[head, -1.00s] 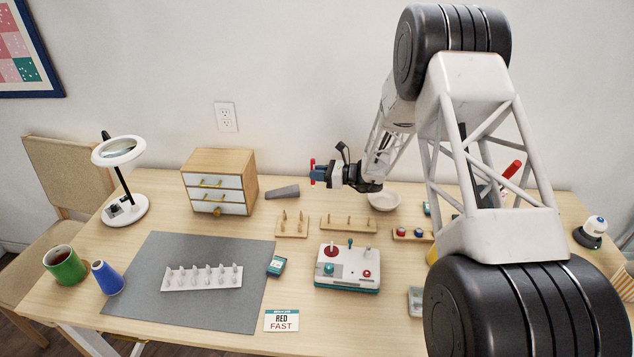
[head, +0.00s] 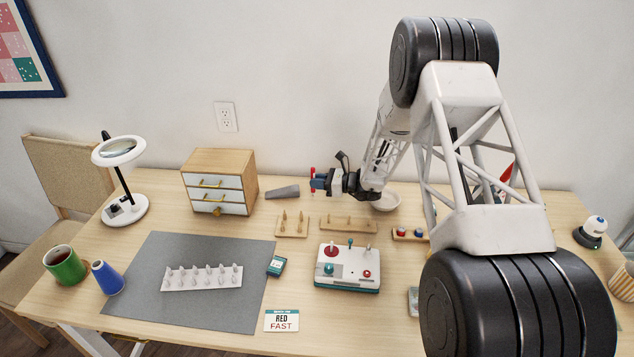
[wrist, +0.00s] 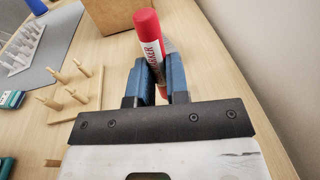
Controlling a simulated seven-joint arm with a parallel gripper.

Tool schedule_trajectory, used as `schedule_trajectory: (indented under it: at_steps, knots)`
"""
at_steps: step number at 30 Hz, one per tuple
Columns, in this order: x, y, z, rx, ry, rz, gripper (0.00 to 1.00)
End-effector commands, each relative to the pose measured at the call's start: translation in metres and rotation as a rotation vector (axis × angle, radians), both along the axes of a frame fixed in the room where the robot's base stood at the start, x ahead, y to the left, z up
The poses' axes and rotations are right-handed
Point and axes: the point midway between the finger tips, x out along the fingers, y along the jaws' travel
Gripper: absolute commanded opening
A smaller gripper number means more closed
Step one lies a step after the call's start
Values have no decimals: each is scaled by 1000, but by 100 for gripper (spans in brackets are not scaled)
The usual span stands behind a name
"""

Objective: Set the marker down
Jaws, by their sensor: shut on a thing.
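The marker is red with a pale label lettered "MARKER"; in the wrist view the marker (wrist: 149,38) stands between the blue fingers of my gripper (wrist: 157,78). The fingers are shut on it. In the head view my gripper (head: 319,180) reaches in from the right over the back of the table, with the red marker (head: 312,174) upright at its tip. Its lower end is hard to make out, so I cannot tell whether it touches the table.
A wooden drawer cabinet (head: 219,160) stands left of my gripper, with a grey wedge-shaped object (head: 283,192) between them. Peg boards (head: 291,232) (head: 348,225) and a control box (head: 347,274) lie in front. A white bowl (head: 387,202) is to the right.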

Motion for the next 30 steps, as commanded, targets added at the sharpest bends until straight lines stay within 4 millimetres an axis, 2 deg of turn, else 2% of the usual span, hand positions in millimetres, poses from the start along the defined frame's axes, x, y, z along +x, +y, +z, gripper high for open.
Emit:
schedule_trajectory:
  at_steps: [4,5,9,22,30]
  knots:
    - [0,0,-3,0,1,0,0]
    - [0,0,-3,0,0,0,19]
    - [0,0,-3,0,0,0,40]
    - [0,0,1,0,0,0,41]
    - [-3,-25,3,1,0,-2,41]
